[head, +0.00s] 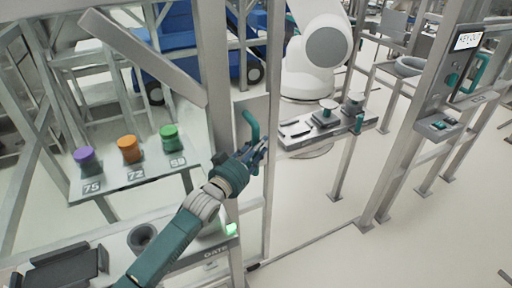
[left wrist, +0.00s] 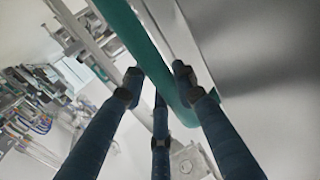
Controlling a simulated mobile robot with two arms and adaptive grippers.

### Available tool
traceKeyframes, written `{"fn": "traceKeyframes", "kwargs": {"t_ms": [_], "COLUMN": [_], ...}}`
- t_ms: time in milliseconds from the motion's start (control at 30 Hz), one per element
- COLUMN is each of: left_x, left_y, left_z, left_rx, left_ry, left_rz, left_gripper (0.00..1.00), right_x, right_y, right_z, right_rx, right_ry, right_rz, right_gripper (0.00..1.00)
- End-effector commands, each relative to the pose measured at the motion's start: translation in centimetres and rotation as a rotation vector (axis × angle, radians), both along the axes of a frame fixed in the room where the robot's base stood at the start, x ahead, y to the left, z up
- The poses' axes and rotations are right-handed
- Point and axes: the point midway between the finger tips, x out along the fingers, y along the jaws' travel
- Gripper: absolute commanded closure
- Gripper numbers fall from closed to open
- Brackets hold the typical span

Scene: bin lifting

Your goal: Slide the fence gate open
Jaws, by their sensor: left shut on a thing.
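The fence gate's grey upright frame (head: 275,75) stands in the middle of the head view, with a teal curved handle (head: 250,122) on its plate. My left gripper (head: 258,152) is at the lower part of this handle and is shut on it. In the left wrist view the handle is a slanting teal bar (left wrist: 145,50) that runs between the fingers (left wrist: 158,75). The fingers hide part of the bar. My right gripper is in neither view.
A shelf with colored pots (head: 129,149) stands left, a control box (head: 438,127) right. A white robot arm (head: 310,70) stands behind.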

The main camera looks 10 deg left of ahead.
Motion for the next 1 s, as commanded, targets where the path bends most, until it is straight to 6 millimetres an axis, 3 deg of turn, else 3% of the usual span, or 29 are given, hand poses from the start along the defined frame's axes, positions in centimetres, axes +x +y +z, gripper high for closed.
{"fn": "traceKeyframes", "kwargs": {"t_ms": [300,333,400,1000], "left_x": [0.02,0.02,0.02,0.13], "left_y": [0.03,0.03,0.02,0.42], "left_z": [-0.02,-0.01,0.0,0.23], "left_rx": [0.0,0.0,0.0,0.003], "left_ry": [0.001,0.001,0.001,-0.004], "left_rz": [0.001,0.001,0.001,0.006], "left_gripper": [1.0,0.66,0.53,0.53], "right_x": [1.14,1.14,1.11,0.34], "right_y": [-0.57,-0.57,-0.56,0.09], "right_z": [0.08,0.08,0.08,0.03], "right_rx": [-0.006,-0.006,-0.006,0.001], "right_ry": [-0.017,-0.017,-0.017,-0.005], "right_rz": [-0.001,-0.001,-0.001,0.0], "right_gripper": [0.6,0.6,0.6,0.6]}}
